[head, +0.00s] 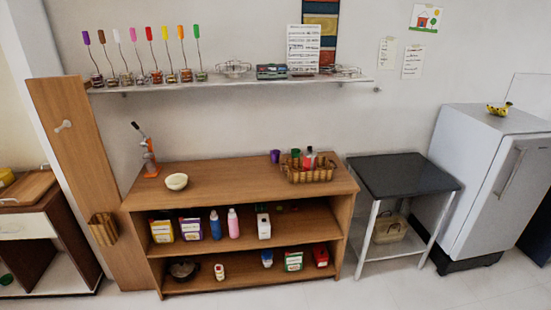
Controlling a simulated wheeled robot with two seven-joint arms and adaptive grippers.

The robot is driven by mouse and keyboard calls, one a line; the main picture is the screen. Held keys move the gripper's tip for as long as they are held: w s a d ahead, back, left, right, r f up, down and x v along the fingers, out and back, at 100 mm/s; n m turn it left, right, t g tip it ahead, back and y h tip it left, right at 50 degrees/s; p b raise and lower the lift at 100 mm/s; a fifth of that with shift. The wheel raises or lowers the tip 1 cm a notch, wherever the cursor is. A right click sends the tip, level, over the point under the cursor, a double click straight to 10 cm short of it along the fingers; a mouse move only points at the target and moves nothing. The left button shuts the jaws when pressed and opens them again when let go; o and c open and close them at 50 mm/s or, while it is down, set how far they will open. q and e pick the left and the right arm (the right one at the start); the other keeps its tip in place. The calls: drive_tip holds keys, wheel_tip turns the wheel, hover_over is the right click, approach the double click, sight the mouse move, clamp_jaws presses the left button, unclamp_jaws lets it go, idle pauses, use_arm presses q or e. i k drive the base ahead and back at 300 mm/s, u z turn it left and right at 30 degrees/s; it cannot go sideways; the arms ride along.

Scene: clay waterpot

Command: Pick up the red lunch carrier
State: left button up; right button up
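No thing is clearly recognisable as a lunch carrier. A small red container (320,257) stands at the right end of the lower shelf of the wooden shelf unit (240,187); it is too small to tell whether it is the red lunch carrier. A white-and-green box (293,261) stands to its left. Neither of my grippers shows in the head view.
A wicker basket (308,175) with bottles, a pale bowl (176,181) and an orange press (151,163) stand on the unit's top. A dark-topped table (403,174) and a fridge (492,185) are to the right. The floor in front is clear.

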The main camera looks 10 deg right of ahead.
sight(309, 162)
drive_tip(key=z, duration=0.15)
drive_tip(key=i, duration=2.75)
